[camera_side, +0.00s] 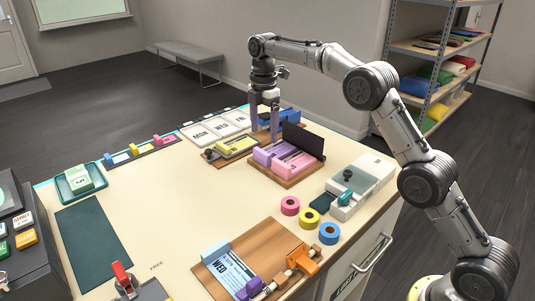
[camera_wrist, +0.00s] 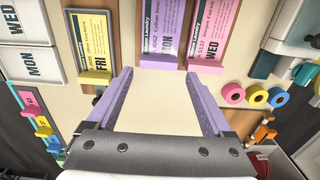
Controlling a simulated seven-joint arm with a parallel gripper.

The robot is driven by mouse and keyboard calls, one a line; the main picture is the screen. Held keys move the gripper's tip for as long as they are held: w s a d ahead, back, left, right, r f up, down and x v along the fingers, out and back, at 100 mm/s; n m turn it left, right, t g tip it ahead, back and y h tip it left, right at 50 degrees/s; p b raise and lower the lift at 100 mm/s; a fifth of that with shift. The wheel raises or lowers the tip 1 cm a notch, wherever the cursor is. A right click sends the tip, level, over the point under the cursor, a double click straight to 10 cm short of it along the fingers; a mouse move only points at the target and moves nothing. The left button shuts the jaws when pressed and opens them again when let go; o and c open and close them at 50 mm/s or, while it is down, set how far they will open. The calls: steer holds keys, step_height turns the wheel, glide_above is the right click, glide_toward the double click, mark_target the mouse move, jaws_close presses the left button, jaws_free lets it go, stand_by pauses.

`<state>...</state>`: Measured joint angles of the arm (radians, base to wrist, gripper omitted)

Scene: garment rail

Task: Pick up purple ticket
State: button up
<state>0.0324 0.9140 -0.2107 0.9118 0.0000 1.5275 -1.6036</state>
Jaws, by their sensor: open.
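The purple ticket (camera_side: 268,153) lies in a wooden holder on the table, left of a pink ticket (camera_side: 296,162). In the wrist view the purple ticket (camera_wrist: 160,25) is at top centre, printed "MON", with a purple strip at its near end. My gripper (camera_side: 264,139) points down close to the holder in the side view; any gap in height is hard to tell. In the wrist view my gripper (camera_wrist: 160,74) is open, its two purple fingers apart with nothing between them. The purple strip lies just beyond the fingertips.
A yellow ticket (camera_wrist: 93,40) marked "FRI" lies left of the purple one. A dark upright panel (camera_side: 303,138) stands behind the pink ticket. A grey-white device (camera_side: 361,181) and coloured tape rolls (camera_side: 309,217) sit to the right. The table's middle is clear.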

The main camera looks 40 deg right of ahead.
mark_target(275, 148)
steer(key=shift+f, duration=3.25)
steer(key=shift+c, duration=0.3)
steer(key=c, duration=0.9)
steer(key=shift+r, duration=0.1)
